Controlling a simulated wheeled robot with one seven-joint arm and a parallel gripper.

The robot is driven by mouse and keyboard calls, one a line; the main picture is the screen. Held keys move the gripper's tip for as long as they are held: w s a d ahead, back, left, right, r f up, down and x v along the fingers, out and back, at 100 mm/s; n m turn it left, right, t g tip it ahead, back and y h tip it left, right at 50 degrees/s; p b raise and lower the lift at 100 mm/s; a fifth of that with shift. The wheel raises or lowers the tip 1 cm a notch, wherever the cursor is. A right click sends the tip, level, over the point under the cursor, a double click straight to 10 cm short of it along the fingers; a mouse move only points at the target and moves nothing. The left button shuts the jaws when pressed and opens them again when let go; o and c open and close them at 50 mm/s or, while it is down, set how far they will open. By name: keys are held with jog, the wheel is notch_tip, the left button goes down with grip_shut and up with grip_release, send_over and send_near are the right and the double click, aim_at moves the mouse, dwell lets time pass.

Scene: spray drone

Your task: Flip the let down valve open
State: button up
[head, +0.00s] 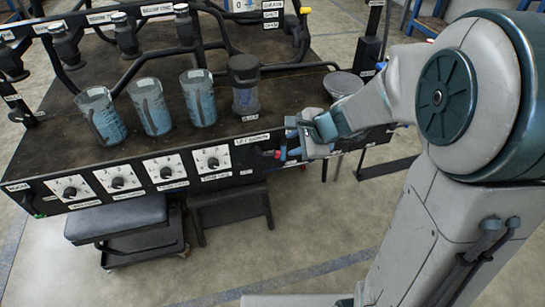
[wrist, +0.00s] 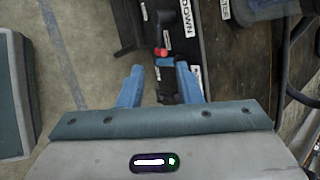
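In the head view the valve's red part (head: 277,154) is at the right end of the bench's front panel. The red part lies just beyond the fingertips, roughly in line with the gap. In the head view my gripper (head: 284,148) is close to the panel; contact cannot be told.
The dark bench (head: 60,125) holds several clear blue-tinted jugs (head: 200,97) and a darker capped container (head: 244,84). Several white dials (head: 211,160) line its front. A bowl (head: 343,84) sits near its right end. A black stool (head: 115,218) stands below; open floor lies in front.

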aim_at(270, 154)
jog(key=b+x, duration=0.5)
jog(key=x, duration=0.7)
jog(key=shift+w+a+f, duration=0.1)
jog(key=shift+a+f, duration=0.05)
jog(key=shift+f, duration=0.2)
grip_shut()
